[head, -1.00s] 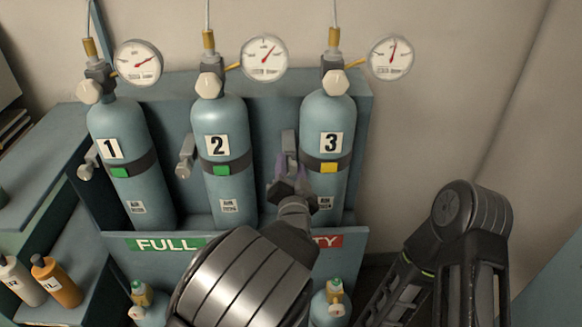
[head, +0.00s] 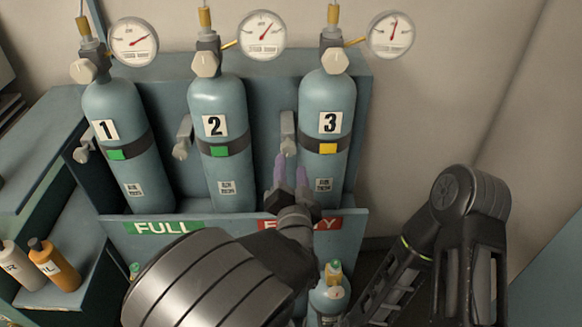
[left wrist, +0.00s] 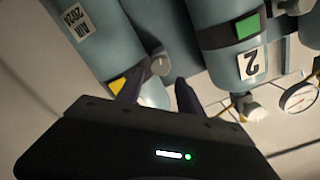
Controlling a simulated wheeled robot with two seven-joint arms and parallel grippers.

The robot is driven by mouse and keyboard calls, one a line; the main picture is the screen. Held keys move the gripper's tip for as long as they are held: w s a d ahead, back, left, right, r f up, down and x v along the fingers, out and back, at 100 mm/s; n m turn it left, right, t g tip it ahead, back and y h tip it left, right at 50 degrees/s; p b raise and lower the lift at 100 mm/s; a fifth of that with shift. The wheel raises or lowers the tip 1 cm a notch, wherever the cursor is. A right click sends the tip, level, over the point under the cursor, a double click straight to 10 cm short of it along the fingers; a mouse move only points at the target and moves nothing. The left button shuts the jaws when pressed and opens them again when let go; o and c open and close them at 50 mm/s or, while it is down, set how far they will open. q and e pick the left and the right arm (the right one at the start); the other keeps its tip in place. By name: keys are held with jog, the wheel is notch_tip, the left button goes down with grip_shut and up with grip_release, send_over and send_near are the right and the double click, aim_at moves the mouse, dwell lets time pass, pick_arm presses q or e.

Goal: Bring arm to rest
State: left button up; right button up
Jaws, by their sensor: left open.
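My left gripper (head: 291,172) is open and empty, with purple fingers pointing up between cylinder 2 (head: 217,165) and cylinder 3 (head: 322,110). It is just below the grey lever (head: 288,132) beside cylinder 3. In the left wrist view, the dark finger tips (left wrist: 158,95) are apart with nothing between them. Cylinder 3 has a yellow tag, and cylinder 2 has a green tag. My right arm shows at the right, but its gripper is not in view.
Cylinder 1 (head: 115,165) stands at the left with a green tag. Gauges are above the cylinders. A rack front panel (head: 225,228) reads FULL and EMPTY. Orange (head: 58,268) and white (head: 18,265) bottles stand on the left shelf. A small cylinder (head: 330,300) is below the panel.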

pick_arm(q)
jog(key=shift+f, duration=0.1)
dwell(0.3)
jog(key=s+a+f+n+g, duration=0.1)
jog(key=s+a+f+g, duration=0.2)
jog(key=f, duration=0.6)
jog(key=s+a+f+n+g, duration=0.25)
jog(key=a+f, duration=0.25)
jog(key=f, duration=0.5)
jog(key=s+a+f+n+g, duration=0.15)
jog(key=a+f+g, duration=0.25)
jog(key=f, duration=0.5)
jog(key=s+f+n+g+h, duration=0.1)
jog(key=s+f+g, duration=0.3)
jog(key=s, duration=0.7)
jog(key=s+f+n+g+h, duration=0.2)
jog(key=s+f+n+g, duration=0.2)
jog(key=s, duration=0.7)
notch_tip(320, 180, down, 2)
jog(key=shift+f+h, duration=0.1)
jog(key=shift+h, duration=0.2)
